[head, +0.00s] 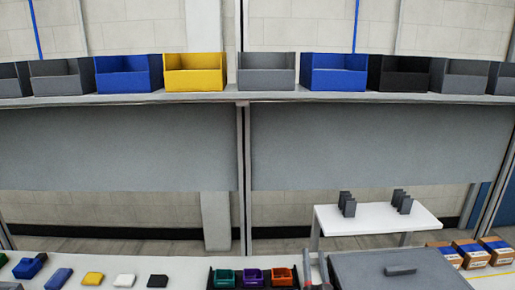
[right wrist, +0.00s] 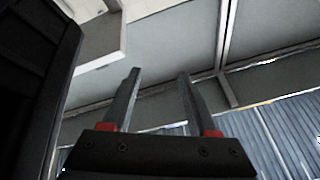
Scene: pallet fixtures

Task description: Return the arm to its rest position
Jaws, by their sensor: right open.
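My right gripper (head: 314,256) shows at the bottom edge of the head view, right of centre. Its two grey fingers with red bases point up, between a dark rack and a grey case. In the right wrist view the right gripper (right wrist: 159,73) is open, its fingers apart with nothing between them. The rest of the right arm is mostly hidden below the head view's frame. My left gripper is not in view.
A shelf (head: 200,98) with bins spans above. A small white table (head: 375,217) stands behind.

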